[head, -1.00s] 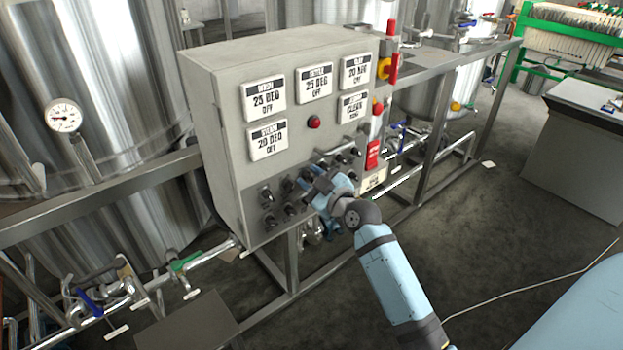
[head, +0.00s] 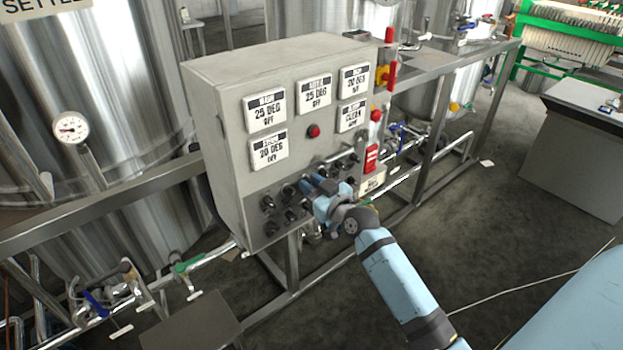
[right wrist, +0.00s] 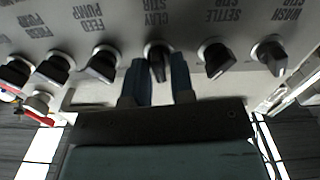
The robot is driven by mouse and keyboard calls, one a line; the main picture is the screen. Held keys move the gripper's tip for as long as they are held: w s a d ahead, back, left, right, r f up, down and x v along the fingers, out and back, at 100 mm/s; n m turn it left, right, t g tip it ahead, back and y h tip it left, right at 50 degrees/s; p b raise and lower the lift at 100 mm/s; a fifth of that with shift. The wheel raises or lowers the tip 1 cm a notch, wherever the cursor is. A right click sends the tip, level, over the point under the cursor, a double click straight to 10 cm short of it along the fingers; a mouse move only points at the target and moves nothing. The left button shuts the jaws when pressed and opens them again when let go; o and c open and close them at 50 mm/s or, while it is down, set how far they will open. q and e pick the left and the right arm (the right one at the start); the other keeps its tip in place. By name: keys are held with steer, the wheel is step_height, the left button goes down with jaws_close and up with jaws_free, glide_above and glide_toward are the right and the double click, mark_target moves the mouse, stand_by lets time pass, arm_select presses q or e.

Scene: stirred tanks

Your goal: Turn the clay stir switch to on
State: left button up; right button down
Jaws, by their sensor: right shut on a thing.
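The clay stir switch (right wrist: 158,62) is a black knob under the "CLAY STIR" label, which reads upside down in the right wrist view. My right gripper (right wrist: 160,68) has one blue finger on each side of this knob and is shut on it. In the head view my right gripper (head: 308,184) reaches the lower part of the grey control box (head: 222,150) and hides the switch there. My left gripper is in neither view.
The settle stir knob (right wrist: 214,58) and the feed pump knob (right wrist: 103,62) flank the gripper closely. White display plates (head: 266,111) and a red button (head: 313,131) sit above the knobs. Steel pipes and valves run below left. Open floor lies at the right.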

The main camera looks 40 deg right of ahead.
steer(key=m+p, duration=0.3)
steer(key=m, duration=0.4)
steer(key=shift+d+p, duration=0.15)
steer(key=shift+p, duration=0.2)
stand_by(0.4)
steer(key=c, duration=1.2)
jaws_free()
steer(key=shift+s, duration=0.1)
steer(key=s+d+b, duration=0.1)
steer(key=s, duration=1.2)
steer(key=shift+s, duration=0.3)
